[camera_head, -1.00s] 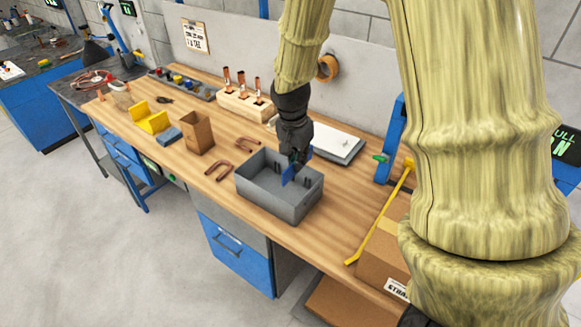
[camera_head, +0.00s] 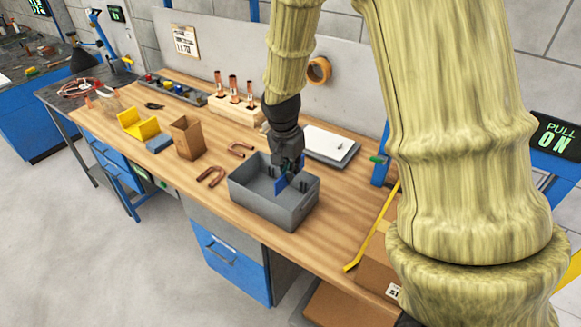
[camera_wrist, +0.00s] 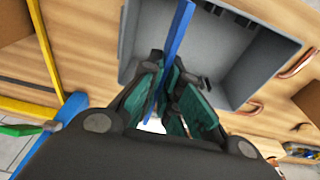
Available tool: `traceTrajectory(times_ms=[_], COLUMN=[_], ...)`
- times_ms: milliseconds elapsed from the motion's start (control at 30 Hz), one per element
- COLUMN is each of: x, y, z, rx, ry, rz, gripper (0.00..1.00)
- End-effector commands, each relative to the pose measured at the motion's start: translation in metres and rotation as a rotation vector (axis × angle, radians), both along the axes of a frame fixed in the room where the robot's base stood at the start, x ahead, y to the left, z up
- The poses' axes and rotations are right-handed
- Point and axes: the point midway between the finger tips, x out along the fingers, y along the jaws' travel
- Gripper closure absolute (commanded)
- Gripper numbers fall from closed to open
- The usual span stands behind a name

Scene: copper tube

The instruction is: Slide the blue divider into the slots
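The blue divider (camera_head: 280,186) is a thin flat plate, upright at the grey bin (camera_head: 262,205). In the wrist view the divider (camera_wrist: 177,35) runs between the green-padded fingers of my gripper (camera_wrist: 170,100), which is shut on it. The grey bin (camera_wrist: 135,30) lies just beyond the fingers. In the head view my gripper (camera_head: 290,163) is over the bin's back part and covers the divider's upper edge. Small dark slot ribs (camera_head: 303,184) show on the bin's inner wall. I cannot tell whether the divider's edges sit in the slots.
Two copper U-bends (camera_head: 211,176) lie left of the bin, near an open cardboard box (camera_head: 187,138). A clipboard (camera_head: 328,143) lies behind the bin on the right.

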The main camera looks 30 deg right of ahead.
Motion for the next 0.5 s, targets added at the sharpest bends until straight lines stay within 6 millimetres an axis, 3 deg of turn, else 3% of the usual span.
traceTrajectory(times_ms=[500], x=[0.000], y=[0.000], z=[-0.040], rx=[-0.001], ry=[0.002], rz=[0.000], gripper=[1.00])
